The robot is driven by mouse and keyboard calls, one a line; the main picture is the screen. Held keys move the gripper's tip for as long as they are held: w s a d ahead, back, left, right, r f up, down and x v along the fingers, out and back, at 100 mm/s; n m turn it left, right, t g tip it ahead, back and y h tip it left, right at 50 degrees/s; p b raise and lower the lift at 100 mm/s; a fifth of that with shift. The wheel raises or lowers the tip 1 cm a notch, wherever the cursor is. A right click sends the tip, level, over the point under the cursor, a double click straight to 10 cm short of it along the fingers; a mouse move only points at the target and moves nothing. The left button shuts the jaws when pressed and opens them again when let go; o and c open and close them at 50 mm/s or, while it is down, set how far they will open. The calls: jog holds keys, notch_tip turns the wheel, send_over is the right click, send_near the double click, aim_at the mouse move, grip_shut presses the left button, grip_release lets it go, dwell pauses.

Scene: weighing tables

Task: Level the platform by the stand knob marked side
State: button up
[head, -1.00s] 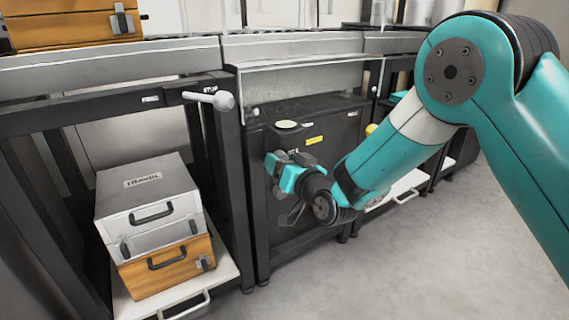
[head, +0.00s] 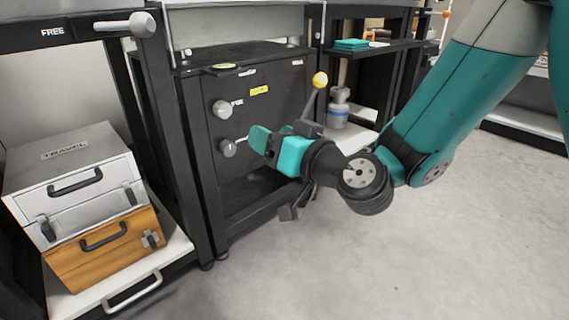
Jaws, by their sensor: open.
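The dark stand (head: 285,80) in the middle carries a round spirit level with a yellow-green face (head: 223,66) on its top. Two grey round knobs are on its front panel, an upper knob (head: 221,109) and a lower knob (head: 228,148). Small white labels sit by the knobs and along the top edge, too small to read surely, so I cannot tell which knob is marked side. My gripper (head: 268,141) is open and empty, right of the lower knob and apart from it in the picture. The bubble is too small to read.
A lever with a yellow ball (head: 319,79) rises just right of my gripper. A white lever (head: 130,24) sticks out by the FREE label at the upper left. A grey case (head: 75,180) marked TRAVEL lies on an orange case (head: 105,250). Open floor lies at the front right.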

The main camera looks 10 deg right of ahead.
jog(key=shift+b+v, duration=0.35)
jog(key=shift+v, duration=0.85)
jog(key=shift+r, duration=0.15)
jog(key=s+a+r+n+g+y+p, duration=0.1)
jog(key=s+a+r+n+g+p, duration=0.2)
jog(key=r+p, duration=0.4)
jog(key=s+a+r+n+g+y+p, duration=0.1)
jog(key=s+r+n+g+p, duration=0.1)
jog(key=s+r+g+p, duration=0.4)
jog(key=s+d+r+m+g+h+p, duration=0.1)
jog(key=s+d+r+g+h+p, duration=0.25)
jog(key=s+d+r+p, duration=0.4)
jog(key=s+d+r+g+h+p, duration=0.3)
jog(key=s+d+r+h+p, duration=0.15)
jog(key=r+p, duration=0.6)
notch_tip(320, 180, up, 33)
jog(key=p, duration=3.6)
jog(key=shift+s, duration=0.25)
